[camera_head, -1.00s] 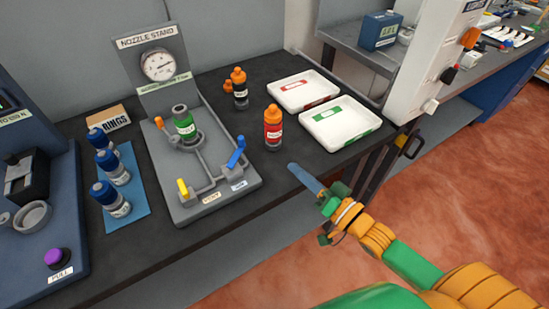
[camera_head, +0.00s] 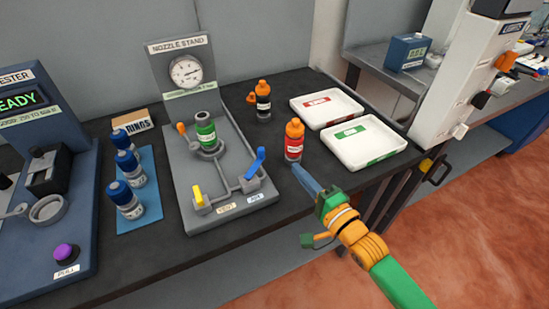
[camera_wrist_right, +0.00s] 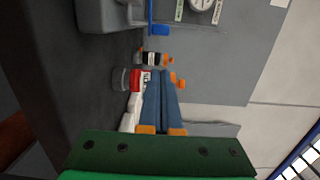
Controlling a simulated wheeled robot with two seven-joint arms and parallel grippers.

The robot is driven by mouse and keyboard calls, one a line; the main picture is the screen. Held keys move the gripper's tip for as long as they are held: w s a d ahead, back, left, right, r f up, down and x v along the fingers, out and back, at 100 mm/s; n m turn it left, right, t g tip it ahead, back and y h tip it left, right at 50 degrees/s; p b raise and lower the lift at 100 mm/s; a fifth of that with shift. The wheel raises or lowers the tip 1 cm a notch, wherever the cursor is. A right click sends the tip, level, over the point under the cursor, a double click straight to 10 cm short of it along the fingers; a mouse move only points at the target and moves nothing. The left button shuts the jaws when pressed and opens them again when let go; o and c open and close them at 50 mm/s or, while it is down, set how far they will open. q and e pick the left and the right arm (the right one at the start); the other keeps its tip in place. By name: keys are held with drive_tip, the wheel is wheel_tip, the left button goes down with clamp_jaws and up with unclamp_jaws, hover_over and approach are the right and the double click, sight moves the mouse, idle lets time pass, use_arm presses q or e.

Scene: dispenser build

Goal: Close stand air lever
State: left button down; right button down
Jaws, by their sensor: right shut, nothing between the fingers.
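The nozzle stand (camera_head: 228,207) is a grey base with a pressure gauge on its back panel. A blue lever (camera_head: 256,163) at its right front corner, by a blue-lettered label that looks like AIR, is tilted up. A yellow lever (camera_head: 198,196) stands by the VENT label. A green bottle (camera_head: 206,133) sits in the stand's holder, beside an orange lever (camera_head: 182,129). My right gripper (camera_head: 298,171) is shut and empty, right of the blue lever and apart from it, near the red bottle. Its blue fingers (camera_wrist_right: 160,100) are together in the wrist view. My left gripper is not in view.
The red bottle (camera_head: 293,141) with an orange cap stands close to my right fingertips. A black bottle (camera_head: 262,103) and two white trays (camera_head: 378,158) are behind. Several blue-capped bottles stand on a blue mat (camera_head: 152,208) at left. A tester (camera_head: 62,130) is far left.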

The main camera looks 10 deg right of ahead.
sight(255, 162)
drive_tip(key=x, duration=0.4)
drive_tip(key=w+a, duration=0.1)
drive_tip(key=a, duration=0.2)
drive_tip(key=shift+w+p, duration=0.4)
drive_tip(key=shift+w+a, duration=0.1)
drive_tip(key=shift+a, duration=0.3)
drive_tip(key=shift+d, duration=0.15)
